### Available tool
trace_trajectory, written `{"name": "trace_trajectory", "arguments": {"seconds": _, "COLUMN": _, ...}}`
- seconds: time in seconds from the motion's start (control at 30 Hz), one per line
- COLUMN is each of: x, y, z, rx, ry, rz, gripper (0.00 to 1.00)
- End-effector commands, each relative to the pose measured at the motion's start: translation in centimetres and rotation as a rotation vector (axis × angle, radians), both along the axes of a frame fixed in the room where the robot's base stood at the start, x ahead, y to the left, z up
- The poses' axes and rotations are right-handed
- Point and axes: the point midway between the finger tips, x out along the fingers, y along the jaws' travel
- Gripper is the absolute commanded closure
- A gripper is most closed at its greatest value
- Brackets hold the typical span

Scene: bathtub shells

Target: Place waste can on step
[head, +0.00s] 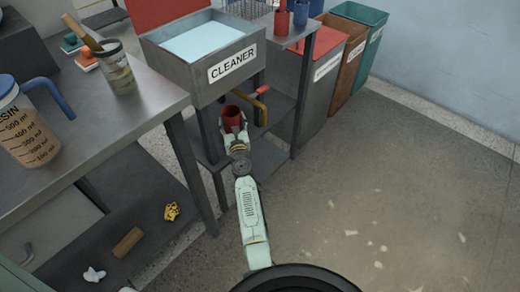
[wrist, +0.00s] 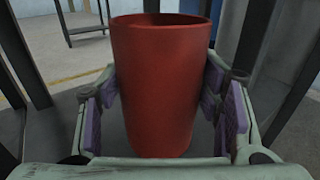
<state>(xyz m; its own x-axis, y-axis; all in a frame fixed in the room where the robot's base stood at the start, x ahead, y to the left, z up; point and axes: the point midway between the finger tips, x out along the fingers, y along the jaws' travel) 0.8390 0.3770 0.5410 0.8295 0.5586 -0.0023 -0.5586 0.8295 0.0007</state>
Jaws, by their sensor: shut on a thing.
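The waste can is a small red tapered can (head: 231,116), open at the top and roughly upright. My gripper (head: 234,133) is shut on it, in front of the grey stand under the CLEANER basin. In the wrist view the red can (wrist: 160,85) fills the middle, with purple finger pads pressed on both sides. Its base is partly hidden by my gripper. A low grey shelf (head: 268,158) lies between the stand's legs, behind and below the can. I cannot tell for sure which surface is the step.
The CLEANER basin (head: 204,45) overhangs close above the can. Stand legs rise close by. A metal workbench (head: 150,108) stands at left, coloured bins (head: 350,60) at back right. The floor (head: 400,195) at right is mostly open.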

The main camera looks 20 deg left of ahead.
Motion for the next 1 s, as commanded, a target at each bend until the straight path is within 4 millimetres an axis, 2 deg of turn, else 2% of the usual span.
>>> {"name": "trace_trajectory", "arguments": {"seconds": 0.13, "x": -0.1, "y": -0.2, "z": 0.0, "rx": 0.000, "ry": 0.000, "rz": -0.001, "gripper": 0.72}}
{"name": "trace_trajectory", "arguments": {"seconds": 0.23, "x": -0.5, "y": -1.4, "z": -0.2, "rx": 0.000, "ry": 0.002, "rz": -0.002, "gripper": 0.72}}
{"name": "trace_trajectory", "arguments": {"seconds": 0.6, "x": -3.7, "y": -10.4, "z": -1.1, "rx": -0.001, "ry": 0.001, "rz": -0.003, "gripper": 0.72}}
{"name": "trace_trajectory", "arguments": {"seconds": 0.7, "x": -4.3, "y": -12.2, "z": -1.2, "rx": 0.000, "ry": 0.000, "rz": -0.003, "gripper": 0.72}}
{"name": "trace_trajectory", "arguments": {"seconds": 1.0, "x": -5.3, "y": -15.1, "z": -1.5, "rx": -0.001, "ry": 0.001, "rz": -0.002, "gripper": 0.72}}
